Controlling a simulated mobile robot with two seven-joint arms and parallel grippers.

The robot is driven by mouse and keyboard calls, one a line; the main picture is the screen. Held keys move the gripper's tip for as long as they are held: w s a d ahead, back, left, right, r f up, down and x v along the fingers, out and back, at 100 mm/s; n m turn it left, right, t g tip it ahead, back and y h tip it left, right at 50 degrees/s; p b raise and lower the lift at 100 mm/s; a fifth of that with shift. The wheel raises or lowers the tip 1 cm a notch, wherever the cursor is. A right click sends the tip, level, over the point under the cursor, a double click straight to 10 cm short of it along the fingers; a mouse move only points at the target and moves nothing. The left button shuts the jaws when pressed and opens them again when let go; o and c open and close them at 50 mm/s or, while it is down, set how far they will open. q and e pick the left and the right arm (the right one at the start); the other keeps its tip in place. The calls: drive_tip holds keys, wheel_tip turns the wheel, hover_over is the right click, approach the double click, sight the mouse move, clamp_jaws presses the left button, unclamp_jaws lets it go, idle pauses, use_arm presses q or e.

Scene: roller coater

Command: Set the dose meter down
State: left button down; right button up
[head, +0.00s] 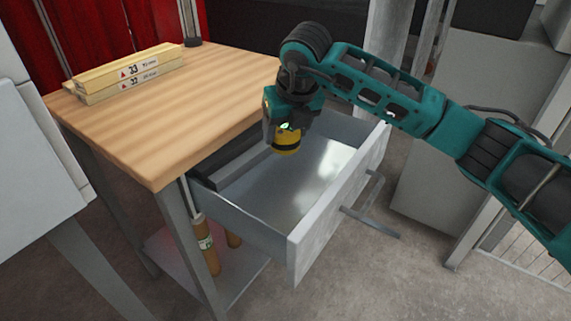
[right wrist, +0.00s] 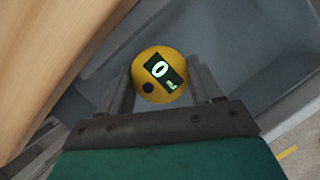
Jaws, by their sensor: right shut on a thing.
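The dose meter is a yellow and black round device (head: 286,140), held over the open drawer (head: 338,192) of the wooden-topped table. In the right wrist view its round yellow face (right wrist: 159,75) shows a dark display with glowing green-white marks and a dark button. My right gripper (head: 284,128) points down and is shut on the dose meter; its two fingers (right wrist: 160,88) flank the device in the wrist view. I cannot tell whether the meter touches the drawer floor. My left gripper is not in view.
The drawer's metal floor looks bare around the meter, with a grey ledge (head: 240,167) along its table side. Labelled wooden bars (head: 130,72) lie on the tabletop (head: 190,110) at the back left. Brown cylinders (head: 208,246) stand on the lower shelf.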

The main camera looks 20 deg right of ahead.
sight(286, 145)
wheel_tip(286, 145, down, 3)
drive_tip(key=shift+f, duration=0.5)
wheel_tip(286, 145, down, 4)
drive_tip(key=shift+r+b, duration=0.1)
drive_tip(key=shift+b, duration=0.6)
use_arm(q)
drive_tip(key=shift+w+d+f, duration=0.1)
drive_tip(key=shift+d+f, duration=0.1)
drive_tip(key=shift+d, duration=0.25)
use_arm(e)
drive_tip(key=o, duration=0.8)
drive_tip(key=shift+c, duration=0.2)
drive_tip(key=o, duration=0.5)
drive_tip(key=shift+c, duration=0.2)
